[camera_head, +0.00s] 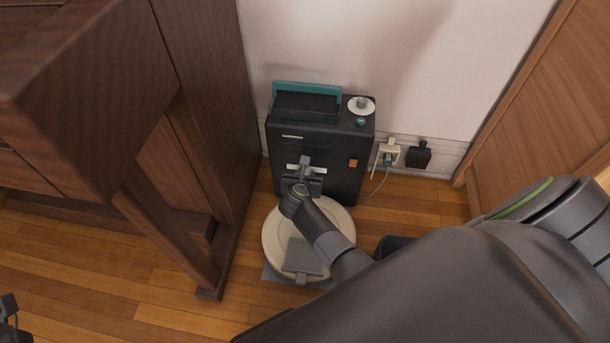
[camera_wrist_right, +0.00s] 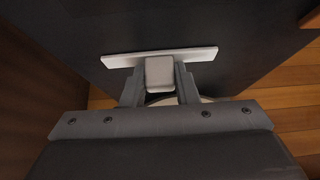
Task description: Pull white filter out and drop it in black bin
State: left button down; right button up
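The white filter (camera_head: 291,167) shows as a pale bar on the lower front of a black machine (camera_head: 335,145). In the right wrist view its bar (camera_wrist_right: 190,54) lies flat against the dark front, with a pale tab (camera_wrist_right: 159,72) sticking out. My right gripper (camera_head: 304,173) is at this tab, a finger close against each side, and appears shut on it. A dark object (camera_head: 388,244), mostly hidden behind my right arm, may be the black bin; I cannot tell. Part of my left gripper (camera_head: 10,308) shows at the left edge; its opening is unclear.
A round beige device (camera_head: 276,238) lies on the floor under my right gripper. A dark wooden table (camera_head: 150,190) stands close on the left, a wooden door (camera_head: 550,100) on the right. A socket with a plug and cable (camera_head: 389,154) is on the wall.

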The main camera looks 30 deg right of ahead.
jog(key=shift+s+a+p, duration=0.3)
jog(key=shift+s+a, duration=0.5)
jog(key=shift+s, duration=0.25)
jog(key=shift+s+a+p, duration=0.3)
jog(key=shift+s+a, duration=0.45)
jog(key=shift+s, duration=0.25)
jog(key=shift+c, duration=0.3)
jog(key=shift+s+a, duration=0.75)
jog(key=shift+s, duration=0.2)
jog(key=shift+s+a, duration=0.75)
jog(key=shift+s, duration=0.2)
